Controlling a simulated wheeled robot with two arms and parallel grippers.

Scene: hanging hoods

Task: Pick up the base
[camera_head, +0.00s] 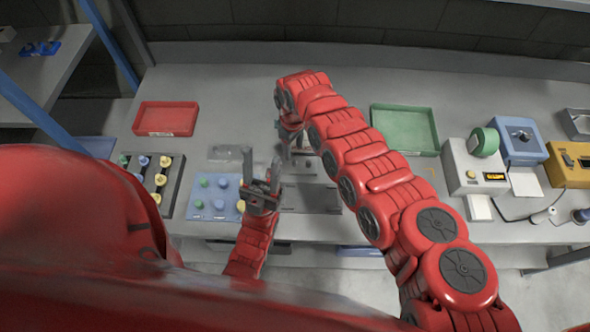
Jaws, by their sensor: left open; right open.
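My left gripper (262,172) is open over the grey table, its two fingers pointing away from me, just right of a blue tray. My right arm reaches in from the right and bends down. Its gripper (297,146) is partly hidden by the arm, over the middle of the table. A grey flat metal piece (312,198) lies below the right gripper and beside the left one. It may be the base, but I cannot tell for sure. Neither gripper visibly holds anything.
The blue tray (213,207) holds round green, blue and yellow parts. A dark rack (165,202) with similar parts stands left of it. A red tray (166,118) and a green tray (405,128) lie farther back. Machines, including a blue one (520,146), crowd the right.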

